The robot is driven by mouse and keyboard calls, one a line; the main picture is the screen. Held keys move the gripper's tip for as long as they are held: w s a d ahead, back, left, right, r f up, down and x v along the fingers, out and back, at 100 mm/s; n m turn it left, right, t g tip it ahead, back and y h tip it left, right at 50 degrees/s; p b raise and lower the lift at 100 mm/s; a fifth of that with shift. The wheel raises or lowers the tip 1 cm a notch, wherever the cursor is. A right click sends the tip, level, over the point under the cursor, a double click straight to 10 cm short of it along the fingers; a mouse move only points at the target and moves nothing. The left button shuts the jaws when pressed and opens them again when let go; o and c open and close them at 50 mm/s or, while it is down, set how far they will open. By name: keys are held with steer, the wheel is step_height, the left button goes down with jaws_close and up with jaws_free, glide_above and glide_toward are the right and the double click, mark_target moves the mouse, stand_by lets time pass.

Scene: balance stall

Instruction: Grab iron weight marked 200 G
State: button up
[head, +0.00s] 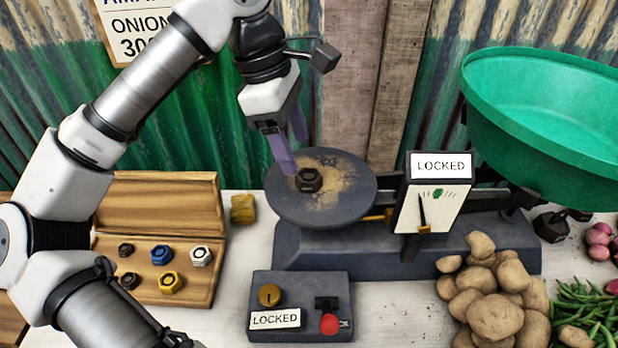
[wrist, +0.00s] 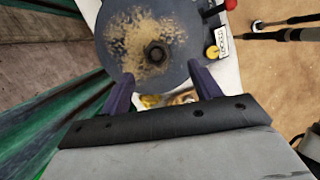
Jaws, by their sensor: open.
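A dark hexagonal iron weight (head: 309,180) sits on the round grey pan (head: 350,205) of the scale. In the wrist view the same weight (wrist: 156,52) lies on the pan, just beyond and between my fingertips. My gripper (head: 294,155) is open and empty, pointing down above the pan's back left part. Its purple fingers also show in the wrist view (wrist: 160,76), apart from the weight. An open wooden box (head: 205,290) holds several small hexagonal weights: dark ones (head: 126,250), a blue one (head: 162,254), a white one (head: 201,256) and a yellow one (head: 170,282). I cannot read marks on any weight.
A control box (head: 300,283) with a red-knobbed lever and a LOCKED sign stands before the scale. The dial (head: 432,207) also reads LOCKED. A green basin (head: 545,120), larger dark weights (head: 551,226), potatoes (head: 495,300) and green beans (head: 590,305) crowd the right.

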mark_target(308, 175)
steer(key=shift+d+p+x, duration=0.2)
steer(key=shift+p+x, duration=0.25)
steer(key=shift+x, duration=2.55)
steer(key=shift+w+r, duration=0.1)
steer(key=shift+w, duration=0.1)
steer(key=c, duration=1.2)
